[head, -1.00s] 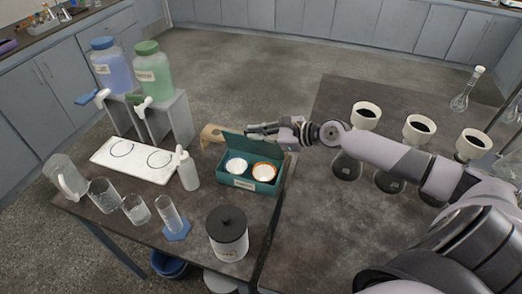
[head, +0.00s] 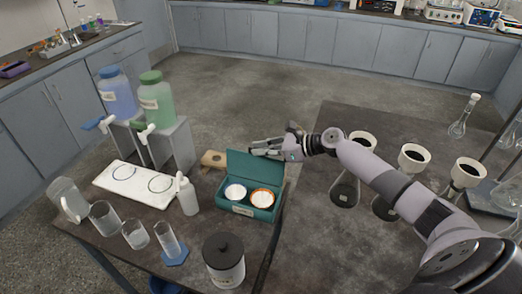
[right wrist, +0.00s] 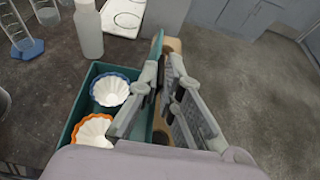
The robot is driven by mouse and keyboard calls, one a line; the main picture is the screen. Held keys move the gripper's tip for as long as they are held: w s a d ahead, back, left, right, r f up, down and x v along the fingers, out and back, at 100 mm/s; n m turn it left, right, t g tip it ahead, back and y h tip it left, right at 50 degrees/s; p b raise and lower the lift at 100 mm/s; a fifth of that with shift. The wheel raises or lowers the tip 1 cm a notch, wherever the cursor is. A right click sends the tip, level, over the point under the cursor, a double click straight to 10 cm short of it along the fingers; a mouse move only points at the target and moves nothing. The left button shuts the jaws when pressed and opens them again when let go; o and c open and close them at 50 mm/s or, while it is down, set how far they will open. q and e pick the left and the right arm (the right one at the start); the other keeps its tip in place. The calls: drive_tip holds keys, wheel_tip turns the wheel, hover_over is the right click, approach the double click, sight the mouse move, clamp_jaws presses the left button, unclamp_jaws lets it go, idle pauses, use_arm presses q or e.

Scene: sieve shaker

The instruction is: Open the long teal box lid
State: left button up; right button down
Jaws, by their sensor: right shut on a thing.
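The long teal box (head: 240,211) stands on the dark bench with its teal lid (head: 252,170) raised, roughly upright along the back edge. Inside are two white fluted cups, one with a blue rim (head: 235,192) and one with an orange rim (head: 262,198). My right gripper (head: 256,150) is at the lid's top edge, shut on the lid. In the right wrist view the fingers (right wrist: 165,75) are near the lid's edge (right wrist: 157,47), beside the open box (right wrist: 77,122). The fingers hide part of the lid. My left gripper is not in view.
A white squeeze bottle (head: 187,197) stands left of the box, and a wooden piece (head: 213,159) lies behind it. A lidded jar (head: 223,262) stands in front. Flasks with funnels (head: 413,158) stand right, beyond some bare bench.

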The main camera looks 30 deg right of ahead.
drive_tip(key=shift+d+f, duration=0.1)
drive_tip(key=c, duration=1.8)
unclamp_jaws()
drive_tip(key=shift+w, duration=0.15)
drive_tip(key=v, duration=1.2)
